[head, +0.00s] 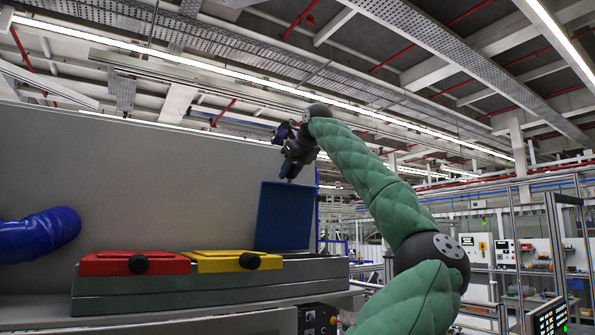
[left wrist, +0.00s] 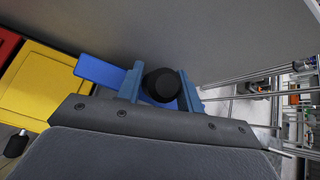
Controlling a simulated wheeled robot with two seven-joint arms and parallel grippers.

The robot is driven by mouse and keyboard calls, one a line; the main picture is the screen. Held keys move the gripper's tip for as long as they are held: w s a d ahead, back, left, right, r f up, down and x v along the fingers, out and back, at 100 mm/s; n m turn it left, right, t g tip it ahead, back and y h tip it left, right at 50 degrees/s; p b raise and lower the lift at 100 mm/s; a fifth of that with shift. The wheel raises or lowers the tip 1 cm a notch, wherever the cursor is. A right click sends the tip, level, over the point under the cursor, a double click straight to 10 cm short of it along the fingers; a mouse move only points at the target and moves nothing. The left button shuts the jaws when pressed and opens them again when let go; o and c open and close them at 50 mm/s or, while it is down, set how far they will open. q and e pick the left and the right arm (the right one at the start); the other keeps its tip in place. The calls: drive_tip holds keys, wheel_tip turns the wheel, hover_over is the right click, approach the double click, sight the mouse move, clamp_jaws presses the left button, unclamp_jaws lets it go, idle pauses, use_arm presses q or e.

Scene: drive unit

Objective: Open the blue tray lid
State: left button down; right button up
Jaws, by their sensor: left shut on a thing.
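The blue tray lid (head: 284,218) stands raised, nearly upright, at the right end of the grey tray box (head: 200,290). My left gripper (head: 292,158) is at the lid's top edge. In the left wrist view, the blue fingers of my left gripper (left wrist: 160,90) are on both sides of a black round knob (left wrist: 162,82), shut on it. Part of the blue lid (left wrist: 98,71) shows behind the fingers there. The knob cannot be made out clearly in the head view. My right gripper is not in view.
The red lid (head: 105,264) and yellow lid (head: 220,262) lie closed on the box, each with a black knob. A grey panel (head: 150,180) stands close behind the box. Open space, metal posts and machinery lie to the right.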

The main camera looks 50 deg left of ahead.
use_arm(q)
drive_tip(key=shift+a+r, duration=0.1)
drive_tip(key=shift+a, duration=0.05)
drive_tip(key=c, duration=1.1)
unclamp_jaws()
drive_tip(key=shift+o, duration=0.2)
drive_tip(key=shift+w, duration=0.1)
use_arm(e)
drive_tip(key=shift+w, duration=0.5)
use_arm(q)
drive_tip(key=shift+d+r+b, duration=0.15)
drive_tip(key=shift+d+b, duration=0.15)
drive_tip(key=b+v, duration=0.2)
drive_tip(key=v, duration=0.5)
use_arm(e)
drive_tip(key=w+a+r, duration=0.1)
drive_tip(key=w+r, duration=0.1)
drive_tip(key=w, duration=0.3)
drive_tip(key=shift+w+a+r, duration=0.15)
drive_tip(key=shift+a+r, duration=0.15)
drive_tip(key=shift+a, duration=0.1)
